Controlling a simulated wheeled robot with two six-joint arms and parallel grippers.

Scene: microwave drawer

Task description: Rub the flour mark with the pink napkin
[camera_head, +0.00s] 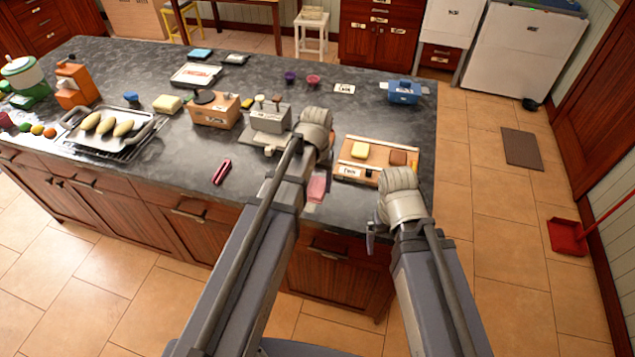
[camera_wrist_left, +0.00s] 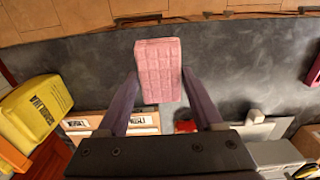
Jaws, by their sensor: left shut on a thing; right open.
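The pink napkin (camera_head: 317,188) is a thick, quilted-looking rectangle near the front edge of the dark counter. It also shows in the left wrist view (camera_wrist_left: 158,70), between the fingers of my left gripper (camera_wrist_left: 160,88), which is shut on it. In the head view my left wrist and arm hide most of that gripper. I cannot tell whether the napkin touches the counter. I cannot make out the flour mark clearly; a small pale patch shows just below the napkin in the head view. My right gripper (camera_head: 371,236) is open near the counter's front edge, partly hidden by its wrist.
A wooden board (camera_head: 346,172) with a yellow block (camera_head: 360,150) and a brown block (camera_head: 398,157) lies right of the napkin. A grey caddy (camera_head: 268,125) stands behind my left arm. A red-pink item (camera_head: 221,171) lies left on mostly clear counter (camera_head: 180,180).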

